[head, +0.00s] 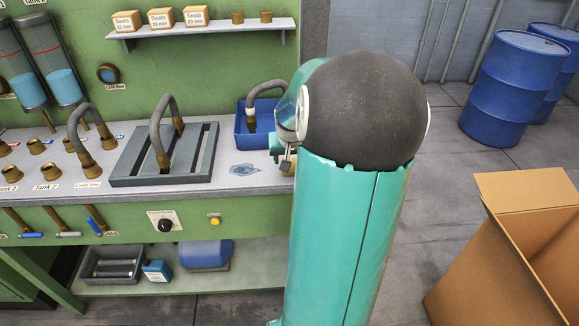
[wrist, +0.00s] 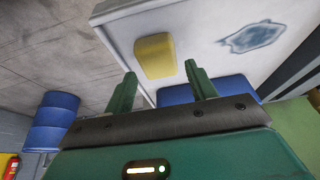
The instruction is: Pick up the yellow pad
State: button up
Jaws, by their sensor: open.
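The yellow pad (wrist: 155,56) lies on the light worktop near its edge in the wrist view. In the head view the end of my arm reaches over the right end of the worktop (head: 228,183), and the fingers are mostly hidden.
A blue bin (head: 258,128) with a bent hose stands at the back of the worktop. A bluish wet patch (head: 244,170) lies left of my arm. A grey rack (head: 165,155) is farther left. A cardboard box (head: 525,250) and blue barrels (head: 510,90) stand at right.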

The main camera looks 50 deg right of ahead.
jog(key=shift+x, duration=1.6)
jog(key=shift+s, duration=0.1)
jog(key=c, duration=0.7)
jog(key=shift+c, duration=0.2)
jog(key=shift+r, duration=0.1)
jog(key=shift+r, duration=0.8)
jog(key=w+a+r, duration=0.2)
jog(key=a+r, duration=0.3)
jog(key=a, duration=0.1)
jog(key=w+a+r, duration=0.2)
jog(key=a+r, duration=0.4)
jog(key=a, duration=0.1)
jog(key=shift+w+a, duration=0.15)
jog(key=shift+w, duration=0.1)
jog(key=shift+r, duration=0.15)
